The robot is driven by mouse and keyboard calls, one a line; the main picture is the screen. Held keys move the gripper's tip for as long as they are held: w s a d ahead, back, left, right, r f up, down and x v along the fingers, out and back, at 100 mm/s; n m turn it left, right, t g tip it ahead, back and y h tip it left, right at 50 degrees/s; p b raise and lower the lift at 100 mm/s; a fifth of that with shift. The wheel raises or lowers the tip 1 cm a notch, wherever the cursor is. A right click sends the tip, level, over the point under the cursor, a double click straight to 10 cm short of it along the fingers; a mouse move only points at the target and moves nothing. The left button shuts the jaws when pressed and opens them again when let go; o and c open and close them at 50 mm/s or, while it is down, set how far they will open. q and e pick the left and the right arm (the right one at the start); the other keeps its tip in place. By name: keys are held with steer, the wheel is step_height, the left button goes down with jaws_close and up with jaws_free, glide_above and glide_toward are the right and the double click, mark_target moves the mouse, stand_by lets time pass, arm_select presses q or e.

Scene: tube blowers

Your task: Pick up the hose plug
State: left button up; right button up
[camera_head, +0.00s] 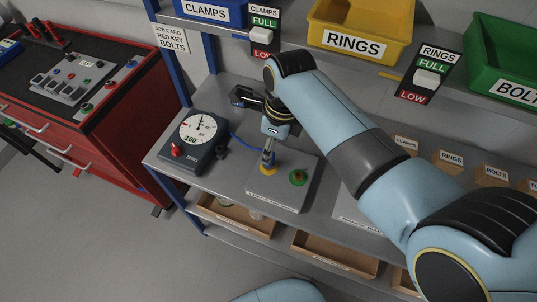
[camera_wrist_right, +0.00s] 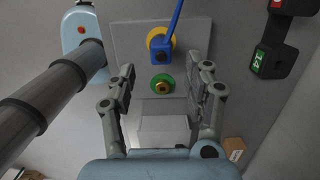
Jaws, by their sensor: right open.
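The hose plug (camera_wrist_right: 161,54) is a small blue block with a blue hose (camera_wrist_right: 175,18) running from it. It sits at a yellow ring (camera_wrist_right: 156,38) on a grey plate (camera_wrist_right: 125,40). A green round fitting (camera_wrist_right: 162,83) with a brownish centre is beside it on the same plate. My right gripper (camera_wrist_right: 167,70) is open, with one finger on either side of the green fitting and the plug just beyond the fingertips. In the head view my right gripper (camera_head: 268,158) points down over the yellow ring (camera_head: 267,170) and hides most of the plug. My left gripper is not in view.
A dial gauge (camera_head: 199,135) stands on the shelf left of the plate; the blue hose (camera_head: 243,144) runs near it. Blue, yellow (camera_head: 385,12) and green bins are on the upper shelf. Cardboard trays (camera_head: 335,254) lie below. A red cabinet (camera_head: 95,150) stands left.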

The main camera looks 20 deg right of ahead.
steer(key=shift+f, duration=0.4)
steer(key=shift+w+f, duration=0.2)
steer(key=shift+f, duration=0.35)
steer(key=f+b, duration=0.2)
steer(key=b, duration=0.1)
steer(key=f+b, duration=0.1)
steer(key=f, duration=0.1)
steer(key=shift+w+a, duration=0.25)
steer(key=shift+a, duration=0.05)
steer(key=shift+f+b, duration=0.25)
steer(key=shift+b, duration=0.25)
steer(key=shift+r, duration=0.2)
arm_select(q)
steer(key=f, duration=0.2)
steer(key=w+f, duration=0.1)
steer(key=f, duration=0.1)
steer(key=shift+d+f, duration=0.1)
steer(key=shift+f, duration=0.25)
arm_select(e)
jaws_close()
